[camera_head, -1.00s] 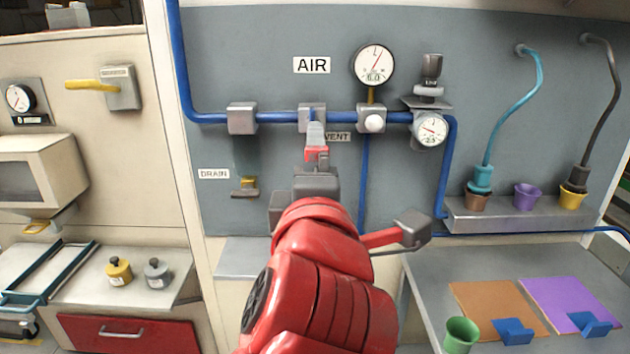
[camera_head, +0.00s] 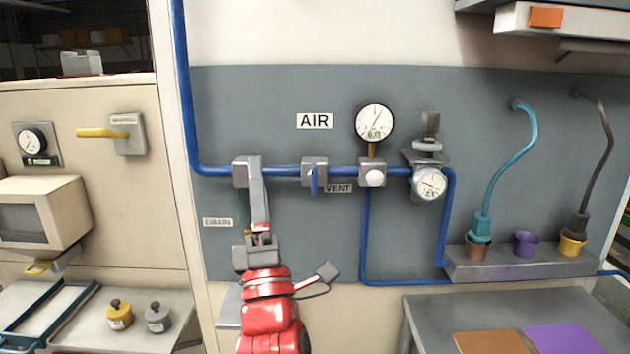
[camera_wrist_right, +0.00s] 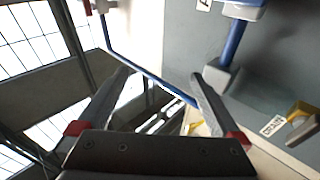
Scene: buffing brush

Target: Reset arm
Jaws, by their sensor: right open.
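My right gripper (camera_head: 254,162) is in front of the left end of the blue pipe in the head view, overlapping a grey pipe bracket. I cannot tell whether it touches the bracket. In the right wrist view the right gripper (camera_wrist_right: 162,76) has its two fingers spread apart with nothing between them. My red right arm (camera_head: 268,310) reaches up from the bottom. The blue valve handle (camera_head: 314,180) hangs straight down on its grey block, to the right of the gripper and clear of it. My left gripper is not in view.
The AIR gauge (camera_head: 375,123), a white knob (camera_head: 375,178) and a regulator gauge (camera_head: 428,183) sit along the pipe to the right. A shelf (camera_head: 520,264) with small cups is at the right. The steel bench (camera_head: 425,318) is below. A yellow lever (camera_head: 103,133) is on the left panel.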

